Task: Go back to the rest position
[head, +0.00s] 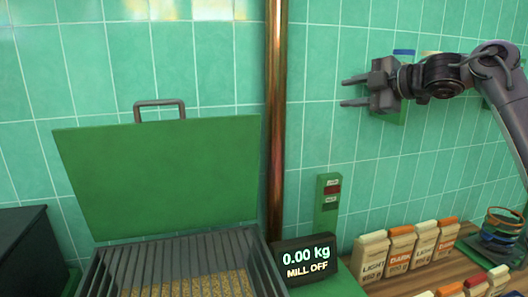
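My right gripper (346,91) is raised in front of the tiled wall at the upper right, its arm coming in from the right edge. Its two fingers point left and are apart, with nothing between them. My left gripper is not in view. The green mill lid (160,175) stands open, with a grey handle (160,106) on its top edge. Below it, grain (195,287) shows under the grey bars (190,255) of the mill. The black display (306,260) reads "0.00 kg" and "MILL OFF".
A copper pipe (277,120) runs up the wall left of my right gripper. A green switch panel (328,203) is below the gripper. Several labelled paper bags (400,250) stand at the lower right, near a coiled item (502,225). A dark box (22,255) stands lower left.

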